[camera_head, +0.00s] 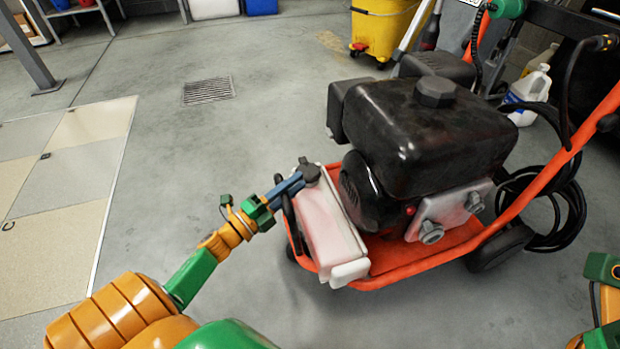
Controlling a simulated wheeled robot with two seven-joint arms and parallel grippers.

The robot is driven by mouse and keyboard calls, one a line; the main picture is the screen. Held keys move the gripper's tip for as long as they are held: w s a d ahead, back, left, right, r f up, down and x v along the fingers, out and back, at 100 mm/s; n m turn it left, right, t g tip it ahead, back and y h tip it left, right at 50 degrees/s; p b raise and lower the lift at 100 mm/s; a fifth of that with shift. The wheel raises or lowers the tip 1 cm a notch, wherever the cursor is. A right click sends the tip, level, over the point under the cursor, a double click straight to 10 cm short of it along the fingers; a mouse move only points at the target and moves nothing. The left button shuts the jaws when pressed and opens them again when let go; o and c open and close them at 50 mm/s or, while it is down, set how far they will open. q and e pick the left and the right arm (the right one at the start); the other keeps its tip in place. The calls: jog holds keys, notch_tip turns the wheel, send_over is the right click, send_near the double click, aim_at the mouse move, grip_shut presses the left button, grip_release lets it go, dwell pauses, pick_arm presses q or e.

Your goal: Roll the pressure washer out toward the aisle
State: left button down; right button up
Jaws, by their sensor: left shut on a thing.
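The pressure washer (430,140) has a black engine on an orange wheeled frame and stands on the grey floor in the head view. A pale pink-white tank (330,232) with a dark cap sits at its near left end. My left gripper (293,184) reaches in from the lower left. Its blue fingers are shut at the washer's left end beside the tank cap; the exact part between them is hard to make out. Part of my right arm shows at the lower right edge, but its fingers are out of frame.
A yellow mop bucket (380,25) stands behind the washer. A white jug (529,92) and a coiled black hose (560,205) are at its right. A floor drain (208,90) and pale floor panels (70,180) lie left. The floor between is clear.

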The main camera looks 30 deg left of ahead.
pick_arm(q)
jog(key=s+a, duration=0.4)
jog(key=shift+s+r, duration=0.15)
jog(key=shift+s, duration=0.2)
jog(key=c, duration=0.7)
grip_release()
jog(key=shift+s, duration=0.1)
jog(key=p+v, duration=0.1)
jog(key=v, duration=0.6)
jog(key=shift+s, duration=0.1)
